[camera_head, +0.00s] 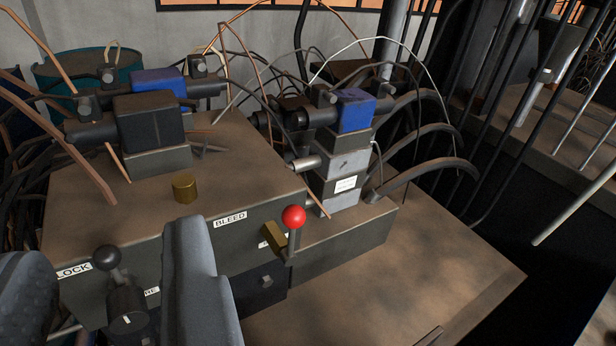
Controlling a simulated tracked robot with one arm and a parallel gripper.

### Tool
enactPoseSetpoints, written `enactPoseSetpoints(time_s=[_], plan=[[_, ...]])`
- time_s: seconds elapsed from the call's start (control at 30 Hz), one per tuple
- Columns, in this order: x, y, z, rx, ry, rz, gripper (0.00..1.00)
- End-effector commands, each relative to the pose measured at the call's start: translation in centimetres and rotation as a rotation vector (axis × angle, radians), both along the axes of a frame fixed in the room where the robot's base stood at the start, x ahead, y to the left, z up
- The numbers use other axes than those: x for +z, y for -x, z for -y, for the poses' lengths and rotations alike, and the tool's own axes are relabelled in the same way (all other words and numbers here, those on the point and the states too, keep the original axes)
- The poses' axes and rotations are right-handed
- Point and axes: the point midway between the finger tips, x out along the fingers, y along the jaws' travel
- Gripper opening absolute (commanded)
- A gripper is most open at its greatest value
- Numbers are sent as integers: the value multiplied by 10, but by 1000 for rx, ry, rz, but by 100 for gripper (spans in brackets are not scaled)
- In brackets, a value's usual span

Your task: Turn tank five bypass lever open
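No label reading tank five or bypass can be made out. A lever with a black ball knob (107,257) rises from a dark round base on the block's front, at lower left. My gripper (105,248) is open, one grey finger at the left edge and one left of centre. The black-knobbed lever shows between the fingers; I cannot tell its depth relative to them. The right finger hides part of the block's front.
The valve block (90,215) carries BLEED (230,219) and LOCK (73,270) labels, a brass cap (185,188) and blue-and-black valve bodies (150,120). Hoses and thin pipes crowd behind. Bare bench top (400,275) lies at right; dark upright bars stand beyond.

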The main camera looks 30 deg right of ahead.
Motion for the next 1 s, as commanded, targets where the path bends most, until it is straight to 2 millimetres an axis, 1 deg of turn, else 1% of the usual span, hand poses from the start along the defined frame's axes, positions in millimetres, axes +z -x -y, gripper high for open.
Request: enactPoseSetpoints(time_s=[0.03, 0.07, 0.1, 0.2, 0.3, 0.4, 0.5, 0.6, 0.73, 0.9, 1.0], plan=[[-12, -19, 14, -15, 7, -5, 30], [-19, -27, 21, -20, 12, 4, 30], [-30, -37, 31, -28, 17, 10, 30], [-59, -60, 53, -39, 27, 29, 30], [-90, -75, 75, -43, 31, 48, 30], [-122, -84, 94, -43, 31, 67, 30], [-153, -87, 112, -37, 24, 86, 30], [-182, -84, 125, -31, 9, 101, 30], [-208, -78, 135, -21, -9, 126, 30], [-225, -71, 141, -15, -25, 143, 30], [-229, -72, 143, -13, -28, 148, 30]])
